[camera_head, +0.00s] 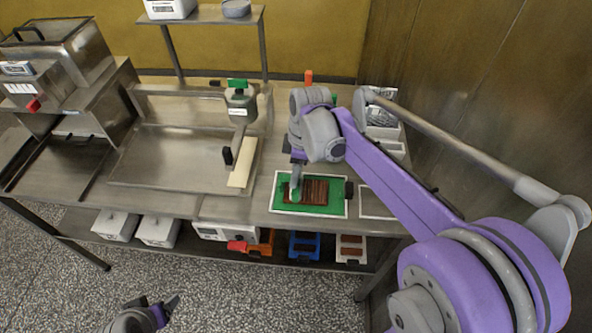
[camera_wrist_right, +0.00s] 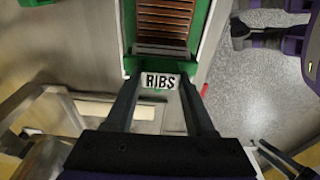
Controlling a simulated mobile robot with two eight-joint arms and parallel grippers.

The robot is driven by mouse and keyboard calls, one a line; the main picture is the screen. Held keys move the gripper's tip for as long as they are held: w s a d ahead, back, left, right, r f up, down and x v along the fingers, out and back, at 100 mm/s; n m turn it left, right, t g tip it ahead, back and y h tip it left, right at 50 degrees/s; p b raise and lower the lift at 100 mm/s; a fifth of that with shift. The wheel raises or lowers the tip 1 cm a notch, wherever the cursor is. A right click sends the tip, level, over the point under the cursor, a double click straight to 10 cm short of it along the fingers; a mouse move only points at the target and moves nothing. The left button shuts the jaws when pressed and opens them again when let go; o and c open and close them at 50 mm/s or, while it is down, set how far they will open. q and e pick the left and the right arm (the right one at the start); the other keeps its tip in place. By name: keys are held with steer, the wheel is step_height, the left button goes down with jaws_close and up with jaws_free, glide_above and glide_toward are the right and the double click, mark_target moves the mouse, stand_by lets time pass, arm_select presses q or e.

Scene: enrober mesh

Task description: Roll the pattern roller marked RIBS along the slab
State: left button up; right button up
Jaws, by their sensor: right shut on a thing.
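The brown slab (camera_head: 315,191) lies on a green board (camera_head: 322,209) inside a white outline near the bench's front edge. Dark parallel lines run across it, and the slab (camera_wrist_right: 162,27) also shows in the right wrist view. My right gripper (camera_head: 297,180) is over the slab's left part, pointing down. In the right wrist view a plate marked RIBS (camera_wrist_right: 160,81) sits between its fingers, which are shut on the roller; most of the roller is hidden. My left gripper (camera_head: 153,308) is low at the bottom left, away from the bench, its fingers apart and empty.
A steel tray (camera_head: 165,186) and a post with a green top (camera_head: 238,100) stand left of the slab. A second white outline (camera_head: 376,204) lies to its right. Coloured bins (camera_head: 304,246) sit on the lower shelf. A wooden wall (camera_head: 455,70) bounds the right.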

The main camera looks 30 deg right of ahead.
steer(key=shift+w+a, duration=0.35)
steer(key=shift+a, duration=0.25)
steer(key=shift+w+a, duration=0.3)
steer(key=shift+a, duration=0.25)
stand_by(0.4)
arm_select(q)
steer(key=shift+r, duration=0.1)
steer(key=shift+t, duration=0.3)
steer(key=r+p, duration=0.1)
steer(key=w+r+p, duration=0.1)
steer(key=r, duration=0.1)
steer(key=w+r+p, duration=0.1)
steer(key=r, duration=0.1)
steer(key=shift+w+p, duration=0.25)
steer(key=shift+p, duration=0.05)
arm_select(e)
step_height(320, 180, up, 7)
arm_select(q)
steer(key=shift+s, duration=0.1)
stand_by(0.3)
